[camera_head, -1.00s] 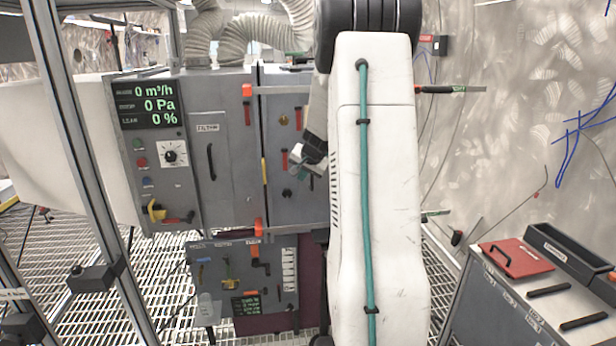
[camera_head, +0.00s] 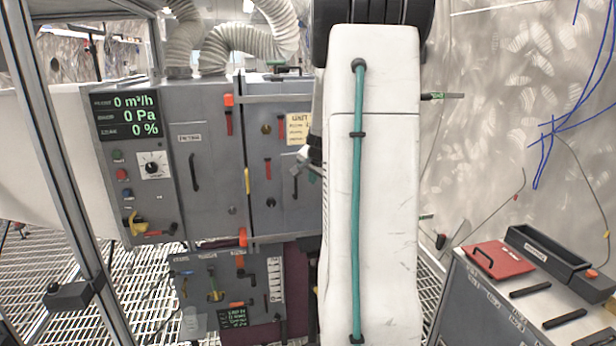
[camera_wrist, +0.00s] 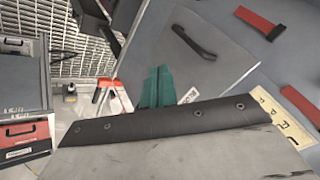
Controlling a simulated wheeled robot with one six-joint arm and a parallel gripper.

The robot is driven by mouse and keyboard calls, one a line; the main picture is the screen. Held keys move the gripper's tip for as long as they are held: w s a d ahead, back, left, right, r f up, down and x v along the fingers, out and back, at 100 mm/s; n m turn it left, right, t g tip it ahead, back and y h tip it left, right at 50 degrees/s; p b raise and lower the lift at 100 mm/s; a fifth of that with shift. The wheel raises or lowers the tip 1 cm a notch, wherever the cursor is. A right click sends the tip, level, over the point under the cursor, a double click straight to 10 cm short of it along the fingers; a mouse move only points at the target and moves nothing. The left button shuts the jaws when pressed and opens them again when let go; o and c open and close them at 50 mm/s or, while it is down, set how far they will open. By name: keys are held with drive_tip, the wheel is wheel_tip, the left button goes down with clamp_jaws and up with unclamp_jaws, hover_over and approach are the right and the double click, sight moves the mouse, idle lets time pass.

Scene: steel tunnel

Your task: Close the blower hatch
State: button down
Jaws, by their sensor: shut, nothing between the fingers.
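In the wrist view a grey panel (camera_wrist: 150,25) with a black bar handle (camera_wrist: 195,42) stands beyond my gripper; it looks like the blower hatch. The floor grating shows past its edge, but how far it stands open I cannot tell. In the head view my white arm hides that side of the grey cabinet (camera_head: 213,205). My gripper (camera_wrist: 158,87) is shut and empty, its teal fingers in front of the panel's lower part; contact is unclear. In the head view the gripper (camera_head: 312,172) is partly hidden beside my arm, in front of the cabinet's right part.
The cabinet carries a display (camera_head: 132,116), red levers (camera_head: 268,168) and a cream label (camera_head: 298,128). A lower valve panel (camera_head: 225,290) stands beneath. On the right, a bench (camera_head: 480,290) holds a red case (camera_head: 499,258) and a black tray (camera_head: 545,248). Grating floor shows between them.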

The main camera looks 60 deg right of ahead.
sight(301, 185)
drive_tip(key=shift+w+d+f, duration=0.55)
drive_tip(key=shift+w+f, duration=0.4)
drive_tip(key=shift+w, duration=0.2)
drive_tip(key=shift+w+d+f, duration=0.6)
drive_tip(key=shift+w+f, duration=0.4)
drive_tip(key=shift+w, duration=0.2)
drive_tip(key=shift+w+d+f, duration=0.55)
drive_tip(key=shift+w+f, duration=0.4)
drive_tip(key=shift+w, duration=0.2)
drive_tip(key=shift+w+d+r, duration=0.1)
drive_tip(key=shift+w+d, duration=0.1)
drive_tip(key=shift+w, duration=0.3)
drive_tip(key=shift+w+d, duration=0.15)
drive_tip(key=shift+w, duration=0.3)
